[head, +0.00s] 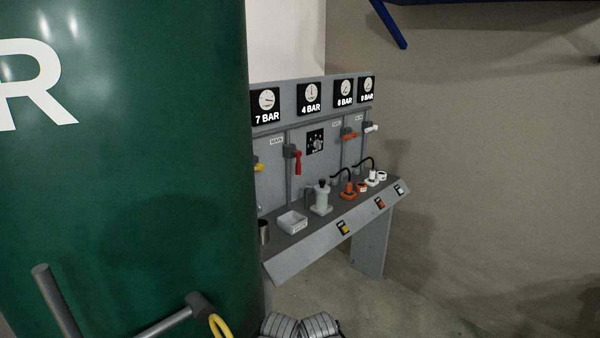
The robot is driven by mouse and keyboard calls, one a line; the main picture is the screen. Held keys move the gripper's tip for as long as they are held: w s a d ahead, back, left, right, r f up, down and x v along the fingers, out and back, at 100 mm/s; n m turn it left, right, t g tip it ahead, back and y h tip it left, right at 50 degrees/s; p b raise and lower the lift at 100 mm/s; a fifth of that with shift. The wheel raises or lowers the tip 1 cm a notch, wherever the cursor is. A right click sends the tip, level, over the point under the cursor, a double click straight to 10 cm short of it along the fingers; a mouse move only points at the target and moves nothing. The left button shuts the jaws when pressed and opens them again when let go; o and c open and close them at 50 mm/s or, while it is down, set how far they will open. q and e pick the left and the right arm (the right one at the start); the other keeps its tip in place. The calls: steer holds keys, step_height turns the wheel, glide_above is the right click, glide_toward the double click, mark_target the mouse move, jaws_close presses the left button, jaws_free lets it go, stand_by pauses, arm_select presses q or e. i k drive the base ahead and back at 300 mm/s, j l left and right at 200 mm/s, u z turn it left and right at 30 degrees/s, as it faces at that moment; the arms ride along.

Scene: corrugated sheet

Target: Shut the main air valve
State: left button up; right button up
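The valve under the "MAIN" label (276,141) has a red lever (298,162) on a grey vertical pipe of the wall panel. The lever hangs down, roughly along the pipe. It stands below and between the 7 BAR gauge (268,100) and the 4 BAR gauge (311,94). Neither of my grippers shows clearly in the head view, and nothing touches the lever.
A large green tank (150,150) fills the left and hides the panel's left end. A yellow lever (258,167), an orange lever (348,134) and a white lever (371,128) are also on the panel. The sloped console (325,246) below holds several items. Floor (400,300) at right is clear.

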mark_target(298, 164)
steer(key=i+l, duration=0.45)
steer(key=i+l+z, duration=0.1)
steer(key=i+l, duration=0.3)
steer(key=i, duration=0.2)
steer(key=i+l, duration=0.8)
steer(key=i, duration=0.25)
steer(key=l+z, duration=0.05)
